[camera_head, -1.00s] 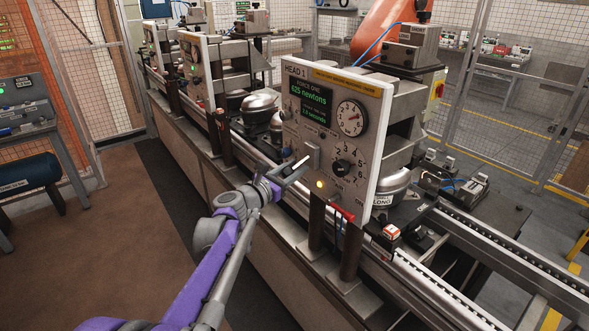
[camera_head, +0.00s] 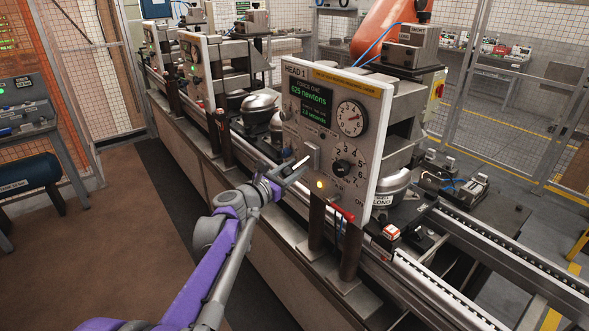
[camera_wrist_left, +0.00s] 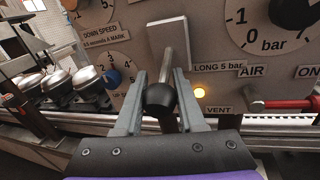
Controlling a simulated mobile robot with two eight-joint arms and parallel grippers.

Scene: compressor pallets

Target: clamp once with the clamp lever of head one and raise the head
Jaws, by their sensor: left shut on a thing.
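The head one panel (camera_head: 335,130) stands upright and is marked HEAD 1. Its green display (camera_head: 310,102) reads 625 newtons. The lever with a black knob (camera_wrist_left: 160,99) comes out of a grey plate (camera_wrist_left: 168,40) on the panel. The plate also shows in the head view (camera_head: 312,155). My left gripper (camera_head: 293,172) is at the panel's lower left. In the left wrist view its fingers (camera_wrist_left: 154,100) are shut around the knob. In the head view the gripper largely hides the knob. My right gripper is in neither view.
A yellow lamp (camera_head: 320,184) is lit beside the lever. Metal compressors (camera_head: 261,103) stand on the line behind. The brown floor (camera_head: 110,220) at the left is clear.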

